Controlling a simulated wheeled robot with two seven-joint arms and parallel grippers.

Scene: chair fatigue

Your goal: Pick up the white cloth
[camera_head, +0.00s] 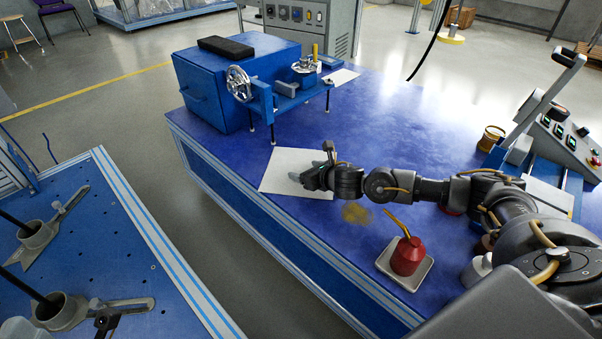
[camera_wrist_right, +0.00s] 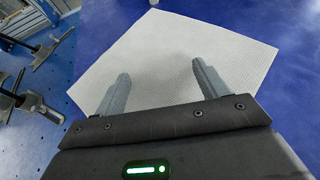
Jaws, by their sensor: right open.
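The white cloth (camera_head: 284,171) lies flat on the blue table, near its left edge in the head view. In the right wrist view the white cloth (camera_wrist_right: 190,55) fills the middle, beyond and between the fingers. My right gripper (camera_head: 305,178) is over the cloth's right part. In the right wrist view my right gripper (camera_wrist_right: 162,85) shows two grey fingers spread apart with nothing between them but the cloth's surface beneath. I cannot tell whether the fingertips touch the cloth. My left gripper is not clearly in view.
A red oil can (camera_head: 407,257) stands on a small white tray (camera_head: 388,262) near a yellowish stain (camera_head: 356,213). A blue machine with a handwheel (camera_head: 238,84) stands behind the cloth. A brown tin (camera_head: 491,138) and a control panel (camera_head: 566,140) are at the right. The table's middle back is clear.

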